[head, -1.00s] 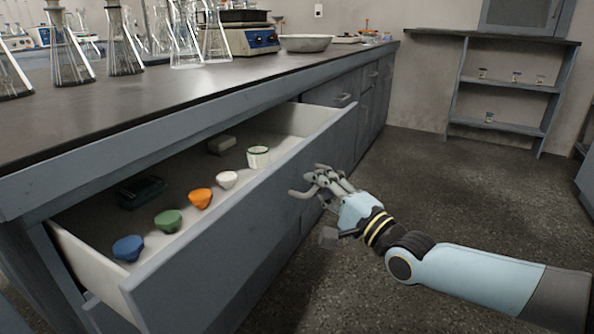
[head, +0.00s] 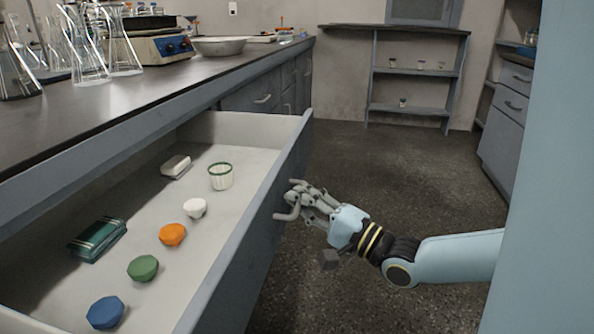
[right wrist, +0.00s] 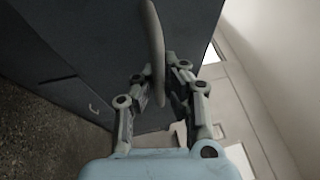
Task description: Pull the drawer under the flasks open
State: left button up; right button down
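The grey drawer (head: 252,225) under the worktop stands far out, its pale inside showing. Its curved handle (head: 287,214) is on the front face and also shows in the right wrist view (right wrist: 155,45). My right gripper (head: 308,198) is at the handle; in the right wrist view its fingers (right wrist: 160,85) lie on both sides of the bar, shut on it. Glass flasks (head: 87,50) stand on the worktop above, at the upper left. My left gripper is not in view.
The drawer holds blue (head: 105,312), green (head: 142,267), orange (head: 172,235) and white (head: 195,208) pieces, a green box (head: 97,239), a white-green cup (head: 220,176) and a pale block (head: 175,166). The floor (head: 400,170) beyond is clear. Shelves (head: 415,85) stand at the back.

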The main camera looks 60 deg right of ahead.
jog(key=shift+s+f, duration=0.1)
jog(key=shift+f, duration=0.15)
jog(key=c, duration=1.4)
grip_release()
jog(key=shift+r, duration=0.15)
jog(key=s+f, duration=0.2)
jog(key=s, duration=0.9)
jog(key=shift+s, duration=0.35)
jog(key=shift+f, duration=0.1)
